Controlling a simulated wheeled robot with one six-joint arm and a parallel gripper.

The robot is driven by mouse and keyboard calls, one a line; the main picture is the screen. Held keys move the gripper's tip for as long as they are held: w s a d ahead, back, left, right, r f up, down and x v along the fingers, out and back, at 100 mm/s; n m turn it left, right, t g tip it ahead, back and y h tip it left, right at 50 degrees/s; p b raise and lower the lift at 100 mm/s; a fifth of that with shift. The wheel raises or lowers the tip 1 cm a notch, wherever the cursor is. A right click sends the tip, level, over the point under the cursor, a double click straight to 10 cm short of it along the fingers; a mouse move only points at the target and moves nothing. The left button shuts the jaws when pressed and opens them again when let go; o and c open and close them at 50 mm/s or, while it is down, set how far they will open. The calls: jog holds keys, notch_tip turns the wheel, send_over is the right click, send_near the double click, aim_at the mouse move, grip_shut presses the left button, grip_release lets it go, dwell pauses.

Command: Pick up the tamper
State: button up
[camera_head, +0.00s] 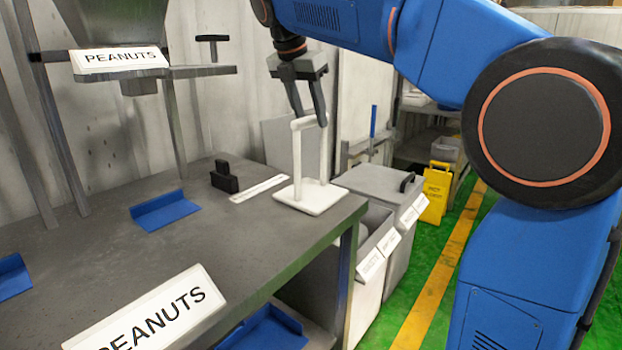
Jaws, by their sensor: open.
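The white tamper (313,196) stands upright near the right edge of the grey table (90,245). It has a flat square base and a tall looped handle with a bar across its top. My gripper (310,117) is open and points down at the top of this handle. Its fingers overlap the top bar in the picture; I cannot tell whether they touch it or straddle it. The tamper's base rests on the table.
A black block (225,181), a white strip (259,188) and a blue scoop-like piece (165,210) lie on the table. A PEANUTS sign (165,310) stands in front. Grey bins (372,190) and a yellow floor sign (435,192) are to the right.

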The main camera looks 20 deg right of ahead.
jog(key=x, duration=0.5)
jog(key=shift+w+f, duration=0.2)
jog(key=shift+c, duration=0.3)
grip_shut()
